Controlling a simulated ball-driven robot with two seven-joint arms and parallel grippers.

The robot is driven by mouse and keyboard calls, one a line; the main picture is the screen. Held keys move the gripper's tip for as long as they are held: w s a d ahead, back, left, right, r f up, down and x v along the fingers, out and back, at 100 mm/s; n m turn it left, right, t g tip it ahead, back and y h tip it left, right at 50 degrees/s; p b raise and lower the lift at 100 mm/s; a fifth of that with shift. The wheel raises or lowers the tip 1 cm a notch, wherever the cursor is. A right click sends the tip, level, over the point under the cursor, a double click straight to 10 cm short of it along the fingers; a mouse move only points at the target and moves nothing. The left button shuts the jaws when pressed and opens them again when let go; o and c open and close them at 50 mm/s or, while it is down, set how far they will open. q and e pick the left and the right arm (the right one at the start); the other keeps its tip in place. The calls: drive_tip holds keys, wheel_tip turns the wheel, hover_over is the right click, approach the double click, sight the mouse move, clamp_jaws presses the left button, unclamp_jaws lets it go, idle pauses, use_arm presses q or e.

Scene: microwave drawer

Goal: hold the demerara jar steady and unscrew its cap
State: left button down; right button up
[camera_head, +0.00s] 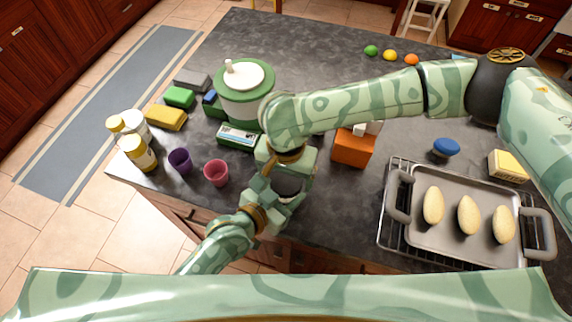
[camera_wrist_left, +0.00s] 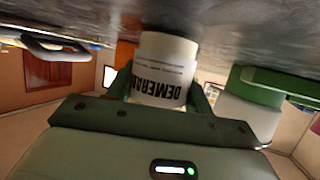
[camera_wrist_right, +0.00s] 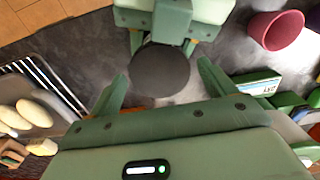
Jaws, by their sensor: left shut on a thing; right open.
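The demerara jar (camera_wrist_left: 160,75) is white with dark lettering and appears upside down in the left wrist view. My left gripper (camera_wrist_left: 162,95) is shut on its sides, one finger on each side. The jar's dark round cap (camera_wrist_right: 160,70) shows from above in the right wrist view; in the head view the jar (camera_head: 288,187) is partly hidden by my arms near the counter's front edge. My right gripper (camera_wrist_right: 163,76) is open over the jar, its fingers on either side of the cap with visible gaps.
A pink cup (camera_head: 216,173) and a purple cup (camera_head: 180,161) stand to the left. A green-and-white canister (camera_head: 245,105) and an orange box (camera_head: 352,148) are behind. A grey tray (camera_head: 450,184) with long rolls fills the right front.

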drive_tip(key=shift+f, duration=0.2)
drive_tip(key=c, duration=1)
drive_tip(key=n, duration=0.3)
drive_tip(key=o, duration=1.1)
drive_tip(key=shift+r, duration=0.1)
